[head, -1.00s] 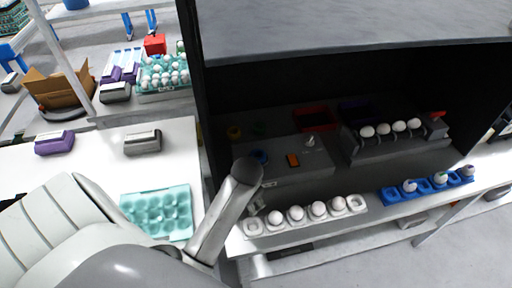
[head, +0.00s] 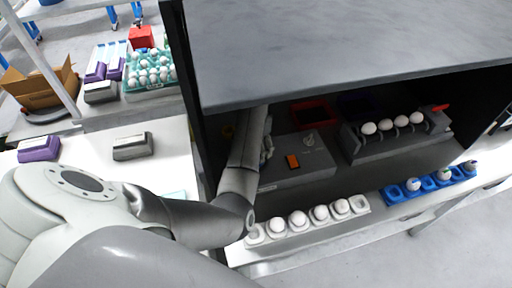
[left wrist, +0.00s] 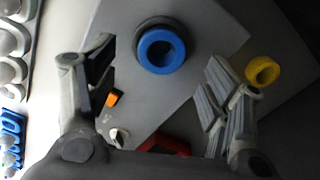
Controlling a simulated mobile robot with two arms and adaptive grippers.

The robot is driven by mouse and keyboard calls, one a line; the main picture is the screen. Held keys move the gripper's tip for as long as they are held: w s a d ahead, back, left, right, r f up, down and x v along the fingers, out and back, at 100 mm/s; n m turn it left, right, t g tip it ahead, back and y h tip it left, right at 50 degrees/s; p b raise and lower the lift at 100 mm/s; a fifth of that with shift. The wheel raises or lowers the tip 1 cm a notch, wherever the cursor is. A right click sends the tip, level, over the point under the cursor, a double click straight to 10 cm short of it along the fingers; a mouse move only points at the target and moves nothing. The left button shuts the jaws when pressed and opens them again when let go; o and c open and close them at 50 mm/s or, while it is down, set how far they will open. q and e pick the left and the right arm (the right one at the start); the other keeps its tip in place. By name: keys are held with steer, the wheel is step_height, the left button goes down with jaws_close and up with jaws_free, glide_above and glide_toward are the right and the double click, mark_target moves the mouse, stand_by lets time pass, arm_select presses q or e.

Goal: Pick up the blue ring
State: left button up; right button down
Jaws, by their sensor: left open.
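The blue ring (left wrist: 162,67) lies on a grey surface in the left wrist view, with a dark round thing showing behind its upper edge. My left gripper (left wrist: 157,80) is open and empty, its two fingers spread to either side below the ring and apart from it. My right gripper does not show.
A yellow ring (left wrist: 262,71) lies right of the blue one. A white egg holder (head: 359,204) and a blue holder (head: 393,193) stand along the front edge. The shelf top (head: 350,50) overhangs the bay.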

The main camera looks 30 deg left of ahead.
arm_select(q)
steer(key=shift+f+p, duration=0.3)
steer(key=shift+f, duration=0.2)
step_height(320, 180, down, 4)
steer(key=shift+s+a+f+p, duration=0.1)
steer(key=shift+a+p, duration=0.05)
steer(key=shift+p, duration=0.65)
steer(key=shift+f, duration=0.2)
steer(key=c, duration=0.8)
steer(key=shift+c, duration=1.4)
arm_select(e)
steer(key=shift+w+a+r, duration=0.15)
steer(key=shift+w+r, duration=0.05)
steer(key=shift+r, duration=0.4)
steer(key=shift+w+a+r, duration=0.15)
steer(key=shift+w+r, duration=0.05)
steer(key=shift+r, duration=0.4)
